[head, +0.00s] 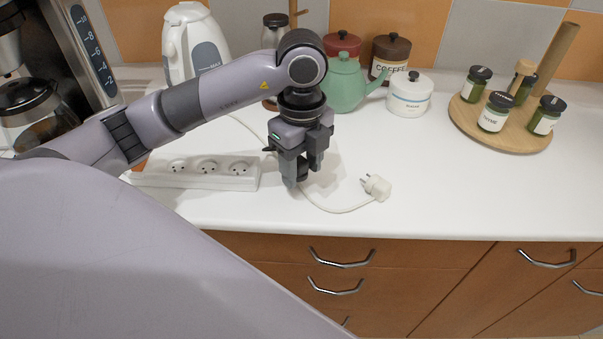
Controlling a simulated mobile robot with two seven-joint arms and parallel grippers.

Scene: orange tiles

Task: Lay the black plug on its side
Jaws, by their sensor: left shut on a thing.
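My left gripper (302,172) points down just above the white counter, at the right end of the power strip. It is shut on a dark thing between its fingers, which I take to be the black plug (302,168). The fingers hide most of the plug, so its exact tilt and whether it touches the counter cannot be told. My right gripper is not in view.
A white power strip (205,181) with three sockets lies left of the gripper. A white plug (377,187) on a white cable lies to its right. A green teapot (345,85) and canisters stand behind. The counter (450,195) at right is clear.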

